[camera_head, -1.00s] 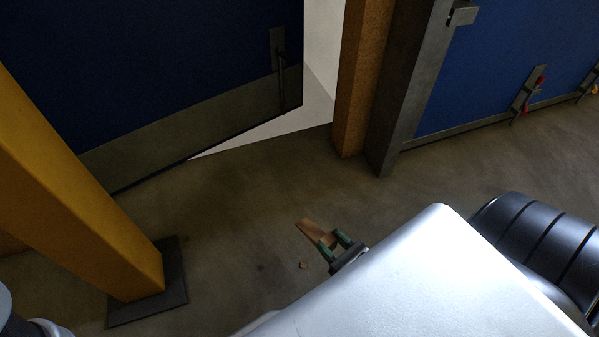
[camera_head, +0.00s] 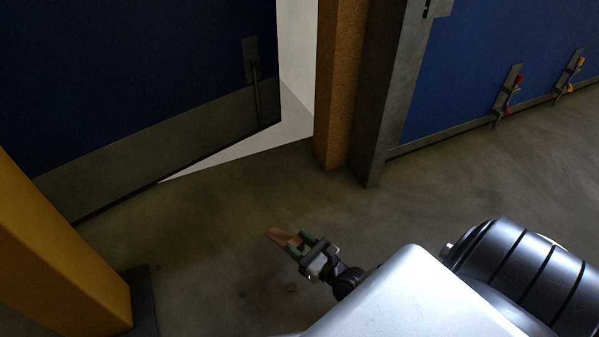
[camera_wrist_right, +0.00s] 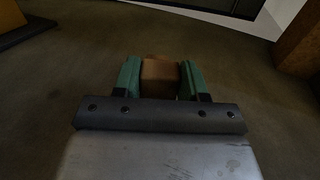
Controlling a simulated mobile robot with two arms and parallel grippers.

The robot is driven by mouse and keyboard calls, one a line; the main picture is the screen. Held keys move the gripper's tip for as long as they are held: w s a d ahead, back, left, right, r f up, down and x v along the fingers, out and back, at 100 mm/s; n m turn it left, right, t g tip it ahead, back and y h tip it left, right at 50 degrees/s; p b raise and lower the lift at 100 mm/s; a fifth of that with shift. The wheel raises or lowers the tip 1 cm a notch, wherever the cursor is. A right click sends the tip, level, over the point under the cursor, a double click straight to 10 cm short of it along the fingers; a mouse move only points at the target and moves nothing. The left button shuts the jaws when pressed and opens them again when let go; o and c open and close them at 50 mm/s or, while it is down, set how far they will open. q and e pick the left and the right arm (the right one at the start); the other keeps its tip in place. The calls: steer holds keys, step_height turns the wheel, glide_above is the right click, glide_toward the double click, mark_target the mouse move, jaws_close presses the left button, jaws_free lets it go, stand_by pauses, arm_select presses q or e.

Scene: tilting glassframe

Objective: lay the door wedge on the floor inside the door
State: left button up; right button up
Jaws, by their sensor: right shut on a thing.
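The door wedge (camera_head: 279,236) is a small brown wooden piece. It is held between the green fingers of my right gripper (camera_head: 293,243), above or near the floor in front of the door opening; the exact height is hard to tell. In the right wrist view the wedge (camera_wrist_right: 160,72) sits between the two green fingers of the gripper (camera_wrist_right: 160,80). The door (camera_head: 140,75) is blue with a grey kick plate and a dark handle, and stands partly open with a bright gap at its right edge. My left gripper is not in view.
A yellow post (camera_head: 60,255) on a dark base plate (camera_head: 143,300) stands at the lower left. A brown door frame post (camera_head: 340,90) and a grey post (camera_head: 385,110) stand right of the opening. A blue wall panel (camera_head: 470,70) carries two clamps. The floor (camera_head: 220,210) between is clear.

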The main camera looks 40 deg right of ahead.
step_height(320, 180, down, 4)
steer(key=b, duration=0.2)
steer(key=shift+r+b, duration=0.15)
steer(key=shift+b, duration=0.15)
steer(key=shift+r, duration=0.15)
steer(key=o, duration=1)
steer(key=shift+c, duration=0.2)
